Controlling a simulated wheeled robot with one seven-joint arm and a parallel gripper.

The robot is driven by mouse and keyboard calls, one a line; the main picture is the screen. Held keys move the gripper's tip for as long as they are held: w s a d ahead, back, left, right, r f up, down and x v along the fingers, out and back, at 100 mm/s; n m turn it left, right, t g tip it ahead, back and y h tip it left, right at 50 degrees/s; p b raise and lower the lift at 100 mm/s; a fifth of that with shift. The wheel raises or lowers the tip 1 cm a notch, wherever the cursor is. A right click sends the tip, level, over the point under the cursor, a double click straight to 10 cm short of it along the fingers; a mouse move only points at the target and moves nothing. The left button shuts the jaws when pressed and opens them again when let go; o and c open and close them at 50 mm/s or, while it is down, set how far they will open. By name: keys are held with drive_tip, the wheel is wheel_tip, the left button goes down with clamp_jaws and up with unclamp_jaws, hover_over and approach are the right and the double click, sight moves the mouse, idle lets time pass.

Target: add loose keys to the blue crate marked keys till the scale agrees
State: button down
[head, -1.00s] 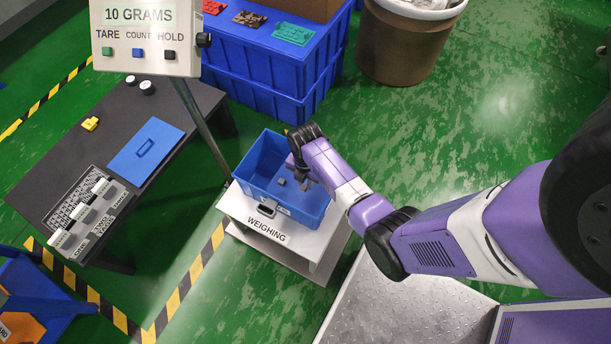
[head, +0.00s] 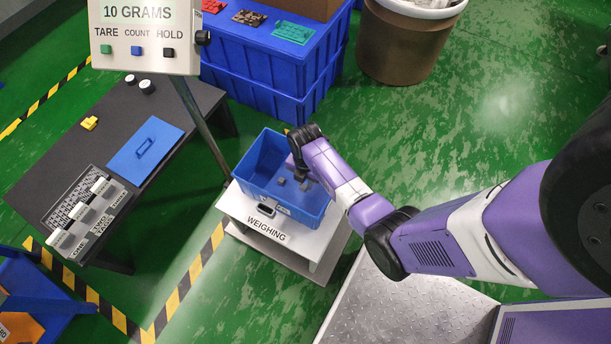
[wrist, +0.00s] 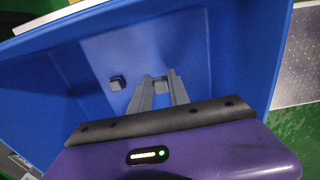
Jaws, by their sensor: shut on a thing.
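The blue crate (head: 315,207) stands on the white platform (head: 238,207) marked WEIGHING; its own label is too small to read. My gripper (wrist: 162,82) reaches down inside the crate. Its fingers are shut on a small grey key (wrist: 162,88), close above the crate floor; I cannot tell whether it touches it. Another grey key (wrist: 117,83) lies on the crate floor to the left of the fingers, and it also shows in the head view (head: 281,181). The scale display (head: 138,13) reads 10 GRAMS.
A dark table (head: 180,106) at left carries a blue lidded panel (head: 146,150), a yellow piece (head: 89,123) and levers marked ONE, TWO, THREE (head: 88,208). Blue bins (head: 255,72) and a brown drum (head: 402,45) stand behind. Green floor is clear at right.

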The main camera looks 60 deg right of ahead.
sight(306, 186)
drive_tip(key=shift+f+b, duration=1.6)
drive_tip(key=shift+f, duration=0.5)
idle(1.0)
drive_tip(key=c, duration=1.1)
unclamp_jaws()
drive_tip(key=shift+c, duration=0.2)
drive_tip(key=shift+r, duration=0.15)
wheel_tip(306, 186, up, 8)
drive_tip(key=shift+f+p, duration=0.2)
drive_tip(key=shift+p, duration=0.7)
